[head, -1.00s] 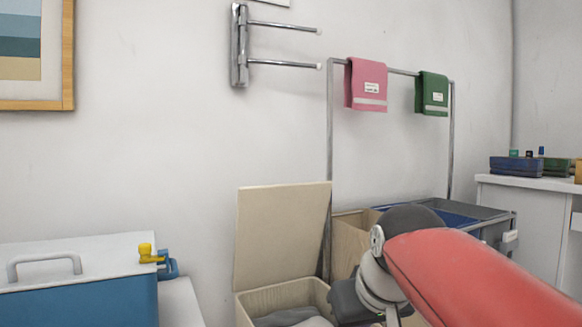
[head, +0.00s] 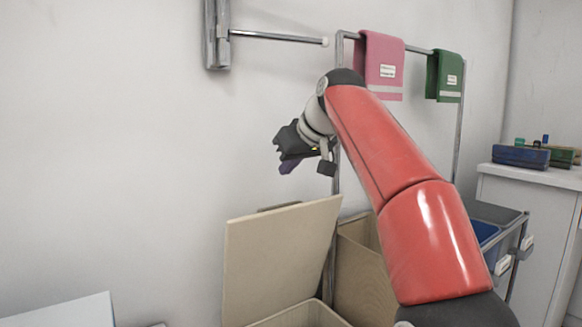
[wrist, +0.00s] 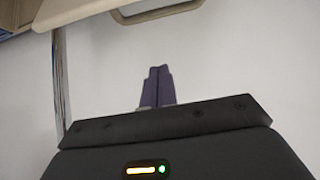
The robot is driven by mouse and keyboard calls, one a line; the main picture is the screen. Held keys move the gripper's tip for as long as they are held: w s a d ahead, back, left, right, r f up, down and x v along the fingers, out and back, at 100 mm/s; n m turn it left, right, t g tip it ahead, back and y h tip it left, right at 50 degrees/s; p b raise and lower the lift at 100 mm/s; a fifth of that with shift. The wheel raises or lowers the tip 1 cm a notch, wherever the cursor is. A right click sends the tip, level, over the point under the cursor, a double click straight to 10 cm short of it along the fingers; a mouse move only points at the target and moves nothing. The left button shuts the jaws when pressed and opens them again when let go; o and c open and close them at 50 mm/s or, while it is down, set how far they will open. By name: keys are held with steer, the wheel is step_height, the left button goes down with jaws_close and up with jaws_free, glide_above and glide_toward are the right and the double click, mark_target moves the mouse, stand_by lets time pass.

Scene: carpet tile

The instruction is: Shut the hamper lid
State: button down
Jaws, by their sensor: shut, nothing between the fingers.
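The hamper lid (head: 278,258) is a flat beige panel standing open, nearly upright, in the head view. The hamper (head: 308,315) shows only its pale rim below the lid; the rest is cut off by the frame's bottom. My gripper (head: 287,168) is above the lid's top edge, close to the wall, apart from the lid, with dark purple fingers pointing down and left. In the wrist view my gripper (wrist: 159,72) has its fingers together and empty. The lid's edge (wrist: 85,10) and a beige loop handle (wrist: 158,14) lie beyond the fingertips there.
A metal rail frame with a pink towel (head: 380,66) and a green towel (head: 445,76) stands right of the lid. A wall rack (head: 275,37) sticks out above my gripper. A wooden bin (head: 362,275) stands beside the hamper. The wall left of the lid is clear.

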steer(key=x, duration=0.8)
steer(key=shift+s+d+f+b, duration=0.3)
steer(key=shift+s+d+b, duration=0.3)
steer(key=shift+s+b, duration=0.3)
steer(key=shift+s+d+f+b, duration=0.3)
steer(key=shift+s+d+b, duration=0.35)
steer(key=shift+s+b, duration=0.2)
steer(key=shift+f, duration=0.1)
